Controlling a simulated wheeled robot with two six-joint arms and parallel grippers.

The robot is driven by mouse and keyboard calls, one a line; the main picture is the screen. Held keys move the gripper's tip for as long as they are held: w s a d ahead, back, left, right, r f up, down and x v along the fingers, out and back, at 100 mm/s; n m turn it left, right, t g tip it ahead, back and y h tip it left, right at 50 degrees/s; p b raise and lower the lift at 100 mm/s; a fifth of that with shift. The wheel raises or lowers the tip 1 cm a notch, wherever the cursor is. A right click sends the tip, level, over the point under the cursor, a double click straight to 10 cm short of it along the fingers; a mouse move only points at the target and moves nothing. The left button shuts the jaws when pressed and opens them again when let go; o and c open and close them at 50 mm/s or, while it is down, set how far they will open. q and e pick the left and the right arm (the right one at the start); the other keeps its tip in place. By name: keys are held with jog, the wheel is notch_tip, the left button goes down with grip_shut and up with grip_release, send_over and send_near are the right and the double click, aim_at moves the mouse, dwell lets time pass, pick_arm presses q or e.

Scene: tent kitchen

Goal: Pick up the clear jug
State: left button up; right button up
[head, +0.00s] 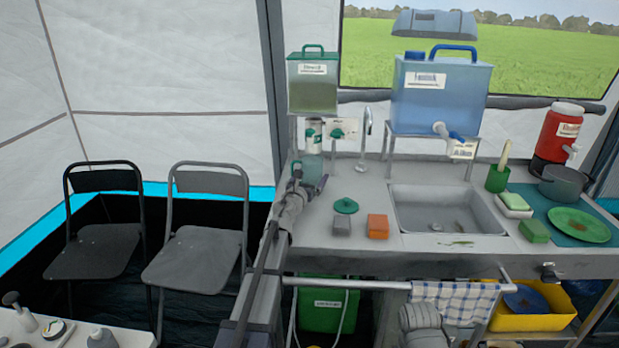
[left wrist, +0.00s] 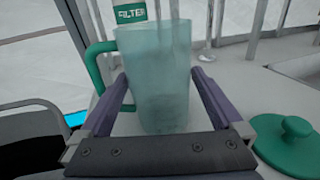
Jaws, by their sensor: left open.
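The clear jug (left wrist: 160,75) stands upright in the left wrist view, a pale see-through vessel with a green handle on its left side. In the head view the jug (head: 313,166) is at the left end of the counter, partly hidden behind my left gripper (head: 309,188). In the left wrist view the purple fingers of my left gripper (left wrist: 161,82) are open, one on each side of the jug's body. The left finger is near the handle. I cannot tell whether either finger touches the jug. My right gripper is not in view.
The tap (head: 365,137) and the sink (head: 448,210) are further right. A white FILTER container (head: 313,135) stands behind the jug.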

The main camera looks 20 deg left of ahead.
pick_arm(q)
jog(key=w, duration=0.3)
jog(key=shift+w, duration=0.3)
jog(key=c, duration=1.3)
